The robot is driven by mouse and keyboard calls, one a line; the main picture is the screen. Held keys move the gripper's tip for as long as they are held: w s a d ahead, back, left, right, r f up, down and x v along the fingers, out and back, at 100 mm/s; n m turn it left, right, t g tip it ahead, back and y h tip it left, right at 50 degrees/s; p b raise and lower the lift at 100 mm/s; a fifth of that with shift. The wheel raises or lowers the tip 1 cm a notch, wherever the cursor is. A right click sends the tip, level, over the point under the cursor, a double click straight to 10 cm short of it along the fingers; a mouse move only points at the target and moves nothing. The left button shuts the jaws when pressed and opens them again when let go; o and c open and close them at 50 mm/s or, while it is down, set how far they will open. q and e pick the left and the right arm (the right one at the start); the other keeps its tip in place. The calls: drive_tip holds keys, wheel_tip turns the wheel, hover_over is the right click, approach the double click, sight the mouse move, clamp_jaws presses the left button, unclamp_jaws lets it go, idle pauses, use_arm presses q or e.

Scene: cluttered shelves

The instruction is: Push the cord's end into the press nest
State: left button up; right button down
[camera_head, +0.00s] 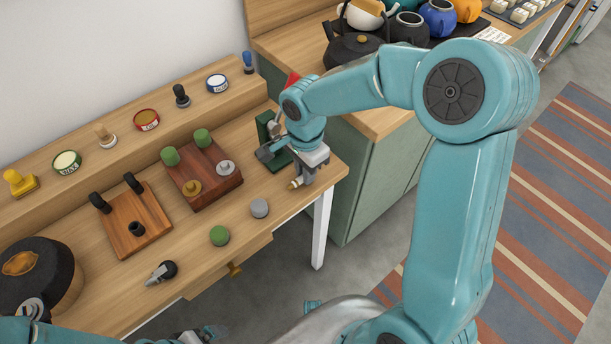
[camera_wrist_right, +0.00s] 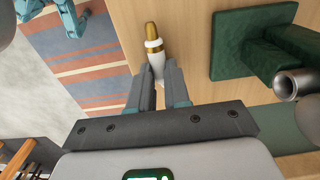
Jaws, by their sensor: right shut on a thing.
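My right gripper (camera_head: 297,178) is above the right end of the wooden bench. In the right wrist view my right gripper (camera_wrist_right: 157,85) is shut on a white piece with brass bands and a brass tip (camera_wrist_right: 153,45), which looks like the cord's end. The tip points away from the fingers; no cord shows behind it. The green press (camera_head: 266,128) stands beside the gripper, partly hidden by my arm. In the wrist view the press (camera_wrist_right: 255,45) is to the right, apart from the held piece, with a steel cylinder (camera_wrist_right: 292,84). I cannot tell whether that is the nest. My left gripper's fingers are not clear.
A dark red block with knobs (camera_head: 203,178) and a wooden board with black posts (camera_head: 131,222) are left of the press. Grey (camera_head: 259,208) and green (camera_head: 220,236) discs lie near the front edge. A black kettle (camera_head: 352,48) stands on the neighbouring counter.

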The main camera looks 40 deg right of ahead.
drive_tip(key=shift+r, duration=0.1)
idle(0.3)
drive_tip(key=shift+r+p, duration=1.75)
drive_tip(key=shift+r, duration=0.75)
